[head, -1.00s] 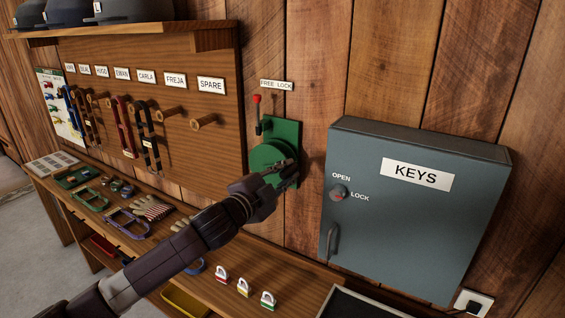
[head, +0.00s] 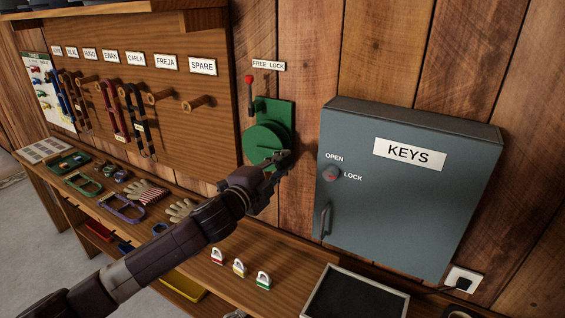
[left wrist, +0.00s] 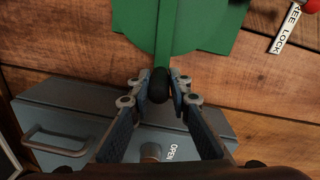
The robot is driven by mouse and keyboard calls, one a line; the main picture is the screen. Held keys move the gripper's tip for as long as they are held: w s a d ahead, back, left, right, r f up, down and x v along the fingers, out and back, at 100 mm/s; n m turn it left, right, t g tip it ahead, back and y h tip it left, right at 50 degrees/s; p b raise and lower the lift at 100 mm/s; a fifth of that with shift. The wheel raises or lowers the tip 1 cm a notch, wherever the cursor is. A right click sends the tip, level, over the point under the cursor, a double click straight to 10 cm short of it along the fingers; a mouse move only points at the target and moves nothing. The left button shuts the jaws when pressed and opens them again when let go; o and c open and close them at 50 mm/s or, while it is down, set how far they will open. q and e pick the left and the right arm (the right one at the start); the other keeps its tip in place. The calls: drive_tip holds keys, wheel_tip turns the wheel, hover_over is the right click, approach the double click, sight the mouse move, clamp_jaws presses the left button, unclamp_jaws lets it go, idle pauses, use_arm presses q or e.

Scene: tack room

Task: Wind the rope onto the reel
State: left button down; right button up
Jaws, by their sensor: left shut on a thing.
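The green reel (head: 264,141) is a round disc on a green plate (head: 285,110) on the plank wall, left of the key cabinet. My left gripper (head: 280,162) is at the lower right of the disc. In the left wrist view, my left gripper (left wrist: 162,88) is shut on a black knob (left wrist: 160,83) at the end of a green crank arm (left wrist: 165,35). A red-tipped lever (head: 249,92) stands up at the plate's left, under the FREE LOCK label (head: 268,65). I cannot make out any rope. My right gripper is not in view.
The grey KEYS cabinet (head: 405,195) juts from the wall close to the right of my left gripper. Below is a wooden bench (head: 245,255) with padlocks (head: 239,268), gloves (head: 181,209) and a black-faced tray (head: 355,297). A pegboard (head: 195,135) with pegs and halters is at the left.

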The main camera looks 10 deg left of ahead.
use_arm(q)
drive_tip(key=c, duration=1.8)
unclamp_jaws()
drive_tip(key=shift+o, duration=0.2)
drive_tip(key=shift+s, duration=0.1)
drive_tip(key=v, duration=1.1)
drive_tip(key=shift+s, duration=0.4)
drive_tip(key=shift+a, duration=0.1)
